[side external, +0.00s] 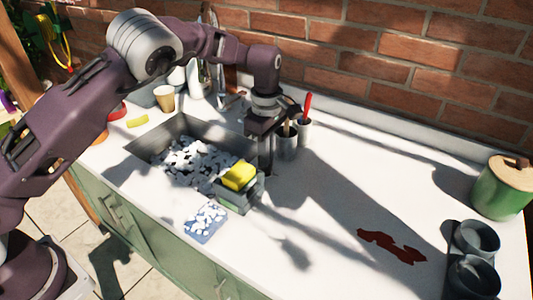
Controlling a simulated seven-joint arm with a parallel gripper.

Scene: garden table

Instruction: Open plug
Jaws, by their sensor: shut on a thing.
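The grey sink (143,151) is set into the white counter and holds a heap of white foam or pieces. No plug can be made out; the foam covers the sink floor. My gripper (266,168) points down at the right edge of the sink, behind the sponge holder. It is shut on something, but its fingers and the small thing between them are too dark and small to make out.
A grey holder (240,201) with a yellow sponge (239,176) stands at the sink's front right. A foamy blue cloth (206,222) lies before it. Utensil cups (287,146) stand close behind my gripper. A red stain (390,246), dark mugs (478,238) and a green pot (503,187) are right.

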